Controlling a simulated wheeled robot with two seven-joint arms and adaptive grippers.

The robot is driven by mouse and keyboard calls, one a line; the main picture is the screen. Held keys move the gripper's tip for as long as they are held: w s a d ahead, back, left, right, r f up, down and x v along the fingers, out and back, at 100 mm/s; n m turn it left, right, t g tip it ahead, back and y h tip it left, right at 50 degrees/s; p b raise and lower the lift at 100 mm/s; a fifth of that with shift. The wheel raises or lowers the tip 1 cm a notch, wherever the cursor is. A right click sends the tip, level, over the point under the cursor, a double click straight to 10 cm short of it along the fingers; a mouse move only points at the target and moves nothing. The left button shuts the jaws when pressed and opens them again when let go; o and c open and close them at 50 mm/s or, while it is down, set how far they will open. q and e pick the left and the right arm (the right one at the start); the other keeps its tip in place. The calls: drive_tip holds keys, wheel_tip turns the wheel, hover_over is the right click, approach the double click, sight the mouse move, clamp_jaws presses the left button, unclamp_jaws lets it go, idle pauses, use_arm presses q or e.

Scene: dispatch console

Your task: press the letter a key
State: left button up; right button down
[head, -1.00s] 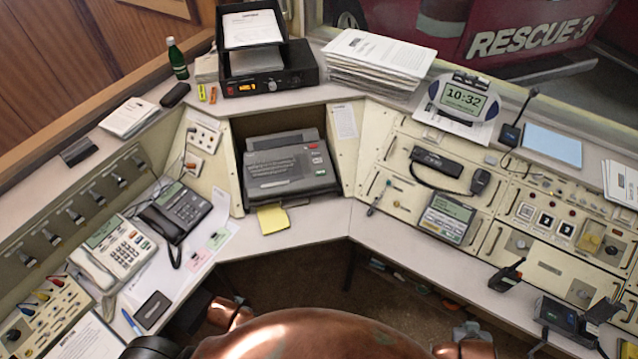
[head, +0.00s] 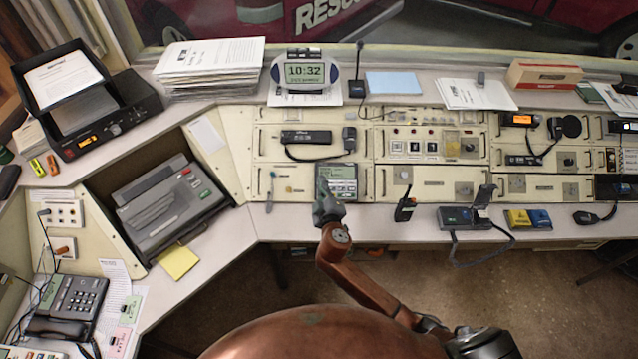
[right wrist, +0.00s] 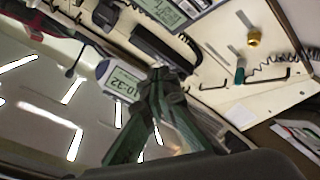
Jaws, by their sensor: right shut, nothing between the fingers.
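Three small square keys (head: 414,147) with dark marks sit in a row on the cream console panel, right of the handset unit. I cannot read which of them bears the letter a. My right gripper (head: 323,190) is shut and empty. In the head view it overlaps the lower left of the grey-green screen unit (head: 343,182), left of and below the keys. In the right wrist view its fingers (right wrist: 158,72) meet at the tips, in front of the clock; I cannot make out the keys there. My left gripper is not in view.
A clock (head: 305,73) reading 10:32 stands on the shelf above the panel. A corded handset (head: 349,140) hangs left of the keys. A small radio (head: 405,207) and a black device (head: 457,217) stand on the desk edge below. The desk left of the radio is largely clear.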

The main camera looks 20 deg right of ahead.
idle(0.3)
drive_tip(key=w+f+b, duration=0.1)
drive_tip(key=f+b, duration=0.1)
drive_tip(key=w+f+b, duration=0.1)
drive_tip(key=f+b, duration=0.1)
drive_tip(key=w+d+f+b, duration=0.1)
drive_tip(key=f+b, duration=0.1)
drive_tip(key=shift+w, duration=0.25)
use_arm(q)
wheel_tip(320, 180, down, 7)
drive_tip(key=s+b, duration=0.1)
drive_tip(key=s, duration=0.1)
use_arm(e)
drive_tip(key=shift+w+d+f, duration=0.2)
drive_tip(key=shift+w+f, duration=0.35)
drive_tip(key=shift+f, duration=0.15)
use_arm(q)
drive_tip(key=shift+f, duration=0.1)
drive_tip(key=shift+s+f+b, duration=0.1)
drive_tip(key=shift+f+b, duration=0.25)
drive_tip(key=shift+b, duration=0.1)
use_arm(e)
drive_tip(key=shift+w+f, duration=0.25)
drive_tip(key=shift+f, duration=0.1)
